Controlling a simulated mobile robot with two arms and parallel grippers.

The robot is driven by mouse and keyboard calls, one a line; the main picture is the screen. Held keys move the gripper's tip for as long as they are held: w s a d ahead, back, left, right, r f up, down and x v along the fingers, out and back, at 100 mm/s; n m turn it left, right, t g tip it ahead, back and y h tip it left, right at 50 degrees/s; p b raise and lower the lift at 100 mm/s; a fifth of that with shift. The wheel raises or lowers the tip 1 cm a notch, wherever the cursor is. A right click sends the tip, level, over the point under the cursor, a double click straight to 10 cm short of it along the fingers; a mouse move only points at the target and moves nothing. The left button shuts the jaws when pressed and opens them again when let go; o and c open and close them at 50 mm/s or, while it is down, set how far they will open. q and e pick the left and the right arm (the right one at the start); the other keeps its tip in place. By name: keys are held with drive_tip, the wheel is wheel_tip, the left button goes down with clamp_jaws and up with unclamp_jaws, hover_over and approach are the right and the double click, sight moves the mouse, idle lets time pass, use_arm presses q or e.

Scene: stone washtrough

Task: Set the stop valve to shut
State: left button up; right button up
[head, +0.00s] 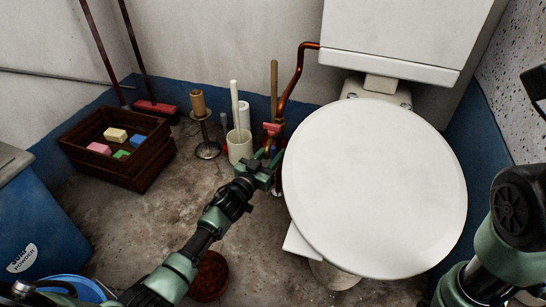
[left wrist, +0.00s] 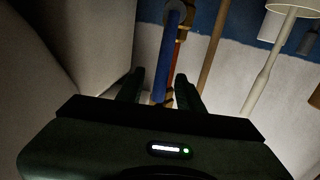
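A copper pipe (head: 292,78) comes down the wall left of the toilet to the valve fittings, with a red part (head: 272,129) near its lower end. My left gripper (head: 267,163) is at these fittings, low beside the toilet seat lid, and covers part of them. In the left wrist view its two fingers (left wrist: 160,88) stand apart on either side of a blue bar (left wrist: 166,55), which looks like the valve's lever. Gaps show beside the bar; contact cannot be told. Brass fittings (left wrist: 183,35) show behind it.
The toilet lid (head: 375,190) is close on the right. A white holder (head: 239,147) with upright handles and a roll stand (head: 208,150) are just left of the fittings. A wooden crate (head: 120,171) with sponges stands farther left. Floor between is mostly clear.

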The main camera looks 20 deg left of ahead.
use_arm(q)
drive_tip(key=shift+w, duration=0.2)
clamp_jaws()
idle(1.4)
